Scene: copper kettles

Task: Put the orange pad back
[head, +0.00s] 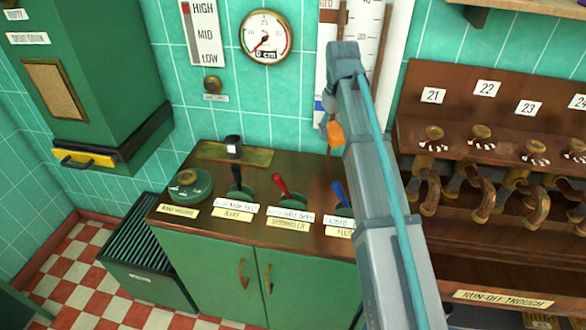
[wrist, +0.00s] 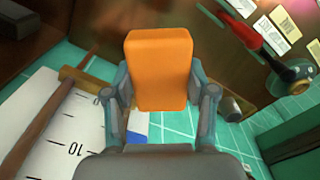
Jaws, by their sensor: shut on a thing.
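The orange pad (wrist: 160,70) is a rounded block. It sits between the two fingers of my gripper (wrist: 161,92) in the wrist view, and the gripper is shut on it. In the head view the orange pad (head: 335,133) shows small beside my arm, in front of the tiled wall near the white scale board. My arm hides most of the gripper there. I cannot tell from these views how far the pad is from the wall or counter.
The counter (head: 181,211) has levers with black, red (head: 280,184) and blue (head: 338,192) handles. A flat brass plate (head: 262,156) lies at its back. The scale board (wrist: 72,130) is close in the wrist view. Numbered valves (head: 480,185) stand at right, a green cabinet (head: 60,50) at left.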

